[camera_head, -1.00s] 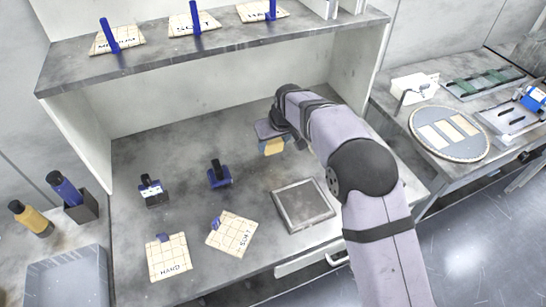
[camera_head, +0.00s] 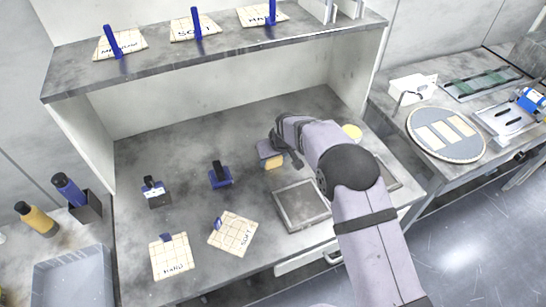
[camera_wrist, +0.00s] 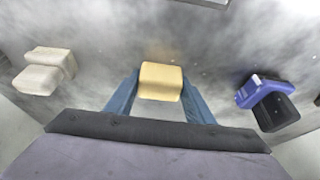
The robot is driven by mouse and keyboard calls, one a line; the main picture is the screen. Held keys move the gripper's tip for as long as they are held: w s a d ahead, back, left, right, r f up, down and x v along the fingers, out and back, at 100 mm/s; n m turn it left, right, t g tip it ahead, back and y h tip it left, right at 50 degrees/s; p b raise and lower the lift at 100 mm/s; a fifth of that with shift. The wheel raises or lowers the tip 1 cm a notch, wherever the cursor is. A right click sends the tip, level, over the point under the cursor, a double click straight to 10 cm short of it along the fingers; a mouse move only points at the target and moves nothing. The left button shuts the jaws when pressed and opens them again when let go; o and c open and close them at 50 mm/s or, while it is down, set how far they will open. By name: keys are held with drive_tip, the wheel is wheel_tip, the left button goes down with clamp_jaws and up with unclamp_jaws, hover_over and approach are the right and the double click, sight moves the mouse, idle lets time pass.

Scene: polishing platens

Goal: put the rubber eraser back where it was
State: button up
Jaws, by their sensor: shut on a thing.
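The yellow rubber eraser (camera_head: 275,162) is a small block at the end of my arm in the head view. In the wrist view the eraser (camera_wrist: 161,80) sits between the two blue fingers of my gripper (camera_wrist: 160,98), which is shut on it. In the head view my gripper (camera_head: 272,153) is over the middle right of the bench, behind the grey square tray (camera_head: 302,206). I cannot tell whether the eraser touches the bench top.
A blue block with a black top (camera_head: 221,177) and a black-and-white block (camera_head: 155,192) stand to the left. Two gridded tiles, HARD (camera_head: 170,257) and SOFT (camera_head: 232,233), lie in front. A shelf (camera_head: 215,45) is above.

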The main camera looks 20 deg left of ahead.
drive_tip(key=shift+f, duration=0.1)
drive_tip(key=o, duration=1.1)
drive_tip(key=shift+r, duration=0.25)
drive_tip(key=b+v, duration=0.3)
drive_tip(key=v, duration=0.8)
drive_tip(key=shift+s+d+r+b, duration=0.15)
drive_tip(key=shift+r+b, duration=0.15)
